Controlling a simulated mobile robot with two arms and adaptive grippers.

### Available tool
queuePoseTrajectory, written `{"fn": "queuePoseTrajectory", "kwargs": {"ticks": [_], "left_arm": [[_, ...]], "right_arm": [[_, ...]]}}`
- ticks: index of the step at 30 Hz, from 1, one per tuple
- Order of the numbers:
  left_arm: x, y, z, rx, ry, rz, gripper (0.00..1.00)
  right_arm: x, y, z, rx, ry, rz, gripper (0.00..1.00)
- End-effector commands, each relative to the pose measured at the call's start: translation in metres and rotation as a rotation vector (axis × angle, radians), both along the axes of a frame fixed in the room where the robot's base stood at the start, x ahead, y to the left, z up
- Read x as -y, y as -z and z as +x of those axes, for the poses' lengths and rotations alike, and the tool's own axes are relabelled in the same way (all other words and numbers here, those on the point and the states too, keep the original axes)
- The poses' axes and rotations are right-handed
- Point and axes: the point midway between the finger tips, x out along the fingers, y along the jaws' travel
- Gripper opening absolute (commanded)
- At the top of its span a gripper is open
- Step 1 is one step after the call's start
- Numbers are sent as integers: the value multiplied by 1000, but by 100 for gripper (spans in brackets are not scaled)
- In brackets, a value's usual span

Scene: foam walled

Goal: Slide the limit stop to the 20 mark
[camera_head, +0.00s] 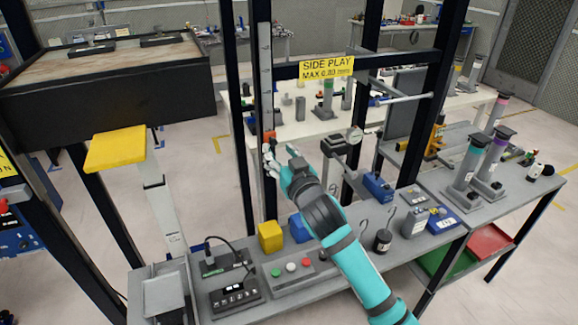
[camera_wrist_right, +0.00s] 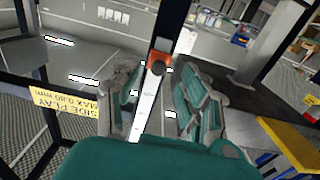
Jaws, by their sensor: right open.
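The limit stop, a small orange block (camera_head: 269,136), sits on an upright pale scale rail (camera_head: 265,75) fixed to a dark post. My right gripper (camera_head: 273,158) is just below and in front of the stop, with its fingers toward the rail. In the right wrist view the gripper (camera_wrist_right: 157,88) is open, with the rail (camera_wrist_right: 149,108) running between its fingers. The orange stop (camera_wrist_right: 158,65) shows between and beyond the fingertips; I cannot tell whether they touch it. The scale's marks are too small to read. My left gripper is not in view.
A yellow "SIDE PLAY" sign (camera_head: 326,67) hangs on the crossbar right of the rail. A yellow pad (camera_head: 116,149) stands at left.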

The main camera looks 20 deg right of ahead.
Motion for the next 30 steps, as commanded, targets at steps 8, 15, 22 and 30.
{"fn": "queuePoseTrajectory", "kwargs": {"ticks": [8,15,22,30], "left_arm": [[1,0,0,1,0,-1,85],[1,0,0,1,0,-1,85],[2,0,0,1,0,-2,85],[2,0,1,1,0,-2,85]], "right_arm": [[2,1,-54,-3,0,0,43],[3,1,-69,-3,1,-1,43],[3,1,-69,-2,1,-1,43],[3,10,-73,-31,5,-3,43]]}}
